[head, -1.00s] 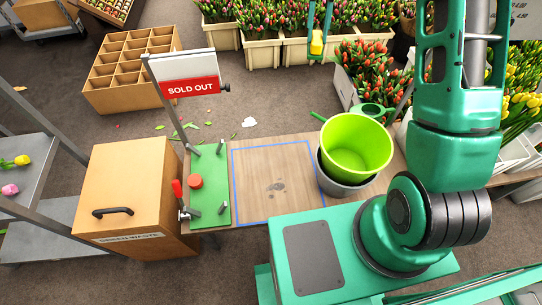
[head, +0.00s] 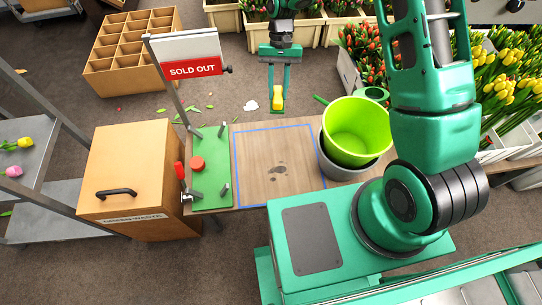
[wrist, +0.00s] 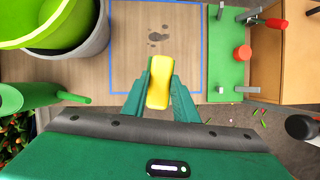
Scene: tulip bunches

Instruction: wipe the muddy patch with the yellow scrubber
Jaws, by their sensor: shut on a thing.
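My gripper (head: 278,103) is shut on the yellow scrubber (head: 278,98), which also shows between the fingers in the wrist view (wrist: 159,82). In the head view it hangs beyond the far edge of the wooden bench, apart from the bench top. The muddy patch (head: 278,171) is a few dark smudges on the bench, inside a blue outlined square (head: 236,175). In the wrist view the patch (wrist: 158,35) lies ahead of the scrubber, uncovered.
A lime green bucket (head: 357,130) sits in a grey one (head: 340,174) right of the square. A green board (head: 211,178) with posts, a red knob and a red-handled clamp lies left. A SOLD OUT sign (head: 190,58) stands behind it. A green watering can (wrist: 22,97) shows in the wrist view.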

